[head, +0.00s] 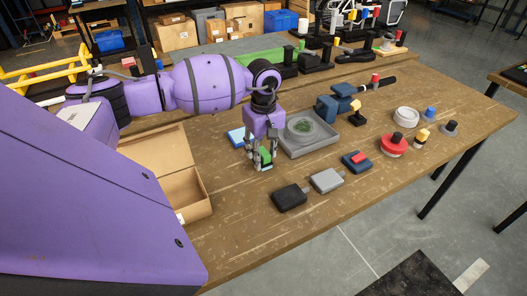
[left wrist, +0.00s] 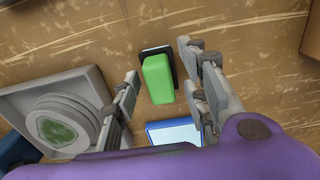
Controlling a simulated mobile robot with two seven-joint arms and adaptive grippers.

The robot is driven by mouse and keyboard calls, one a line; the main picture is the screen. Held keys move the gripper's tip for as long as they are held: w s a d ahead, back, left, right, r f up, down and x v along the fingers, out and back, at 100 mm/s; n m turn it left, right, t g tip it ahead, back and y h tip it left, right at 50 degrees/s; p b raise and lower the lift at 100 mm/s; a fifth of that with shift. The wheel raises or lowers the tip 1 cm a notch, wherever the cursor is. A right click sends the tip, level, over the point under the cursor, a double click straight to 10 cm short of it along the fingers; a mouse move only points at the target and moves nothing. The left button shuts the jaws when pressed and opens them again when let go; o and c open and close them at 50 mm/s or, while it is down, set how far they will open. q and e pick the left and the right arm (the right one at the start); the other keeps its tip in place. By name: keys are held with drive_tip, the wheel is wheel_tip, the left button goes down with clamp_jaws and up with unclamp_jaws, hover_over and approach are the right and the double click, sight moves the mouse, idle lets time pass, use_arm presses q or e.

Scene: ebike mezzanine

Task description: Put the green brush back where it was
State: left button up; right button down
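The green brush (head: 265,156) has a green block-like top and a black lower part, which shows in the left wrist view behind the green top (left wrist: 158,80). It appears to be at the wooden table top, left of the grey tray. My left gripper (head: 261,158) points down over it. In the left wrist view its fingers (left wrist: 159,66) are spread on either side of the brush, with visible gaps to the green top. The fingers partly hide the brush in the head view. My right gripper is not in view.
A grey square tray (head: 325,146) with a round dish holding green material stands close to the brush. A blue-edged pad (head: 236,137) lies beside it. An open cardboard box (head: 187,196) is to the left. Black (head: 289,197), grey (head: 327,180) and blue (head: 356,161) blocks lie toward the front.

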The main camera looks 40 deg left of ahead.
sight(263, 151)
use_arm(q)
wheel_tip(263, 151, up, 12)
drive_tip(key=shift+r+b, duration=0.2)
drive_tip(key=shift+b, duration=0.25)
